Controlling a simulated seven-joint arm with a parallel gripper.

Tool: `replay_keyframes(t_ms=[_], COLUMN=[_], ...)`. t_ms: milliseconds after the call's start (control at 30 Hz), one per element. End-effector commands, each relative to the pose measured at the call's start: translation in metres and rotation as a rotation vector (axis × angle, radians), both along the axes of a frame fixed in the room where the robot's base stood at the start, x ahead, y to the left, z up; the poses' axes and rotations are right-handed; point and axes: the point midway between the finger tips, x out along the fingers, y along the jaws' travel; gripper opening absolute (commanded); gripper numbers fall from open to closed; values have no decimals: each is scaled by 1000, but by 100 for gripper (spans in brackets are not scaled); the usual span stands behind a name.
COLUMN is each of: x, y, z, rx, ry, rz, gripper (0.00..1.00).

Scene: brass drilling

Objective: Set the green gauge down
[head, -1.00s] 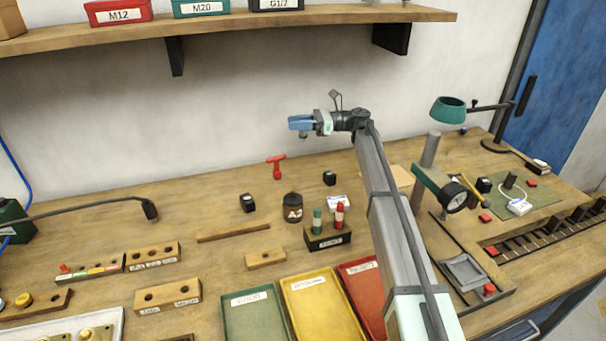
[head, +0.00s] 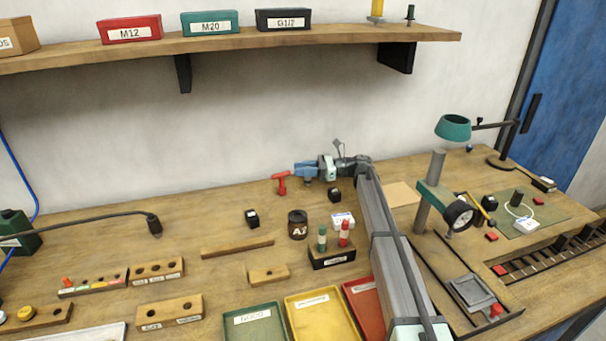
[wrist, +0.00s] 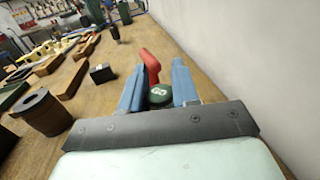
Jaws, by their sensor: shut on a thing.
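My gripper (head: 304,171) is at the back of the bench near the wall. Its blue fingers (wrist: 158,84) are shut on the green gauge, whose round dark green top (wrist: 160,95) with white lettering shows between them in the wrist view. In the head view only a small dark bit of the gauge (head: 307,181) shows below the fingers. Its lower end is hidden in the wrist view, and I cannot tell whether it touches the bench (head: 225,275).
A red T-handled tool (head: 282,183) stands close beside the fingers; it also shows in the wrist view (wrist: 150,66). A small black block (head: 335,194), a brown jar (head: 297,225) and another black block (head: 252,218) are nearby.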

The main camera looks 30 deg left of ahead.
Motion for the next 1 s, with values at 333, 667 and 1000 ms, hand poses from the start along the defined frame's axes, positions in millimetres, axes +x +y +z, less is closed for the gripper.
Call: replay_keyframes(t_ms=[333, 667, 1000], x=[0, 0, 0], y=[0, 0, 0], z=[-16, -18, -18], rx=[0, 0, 0], ry=[0, 0, 0], rz=[0, 0, 0], gripper=[0, 42, 55])
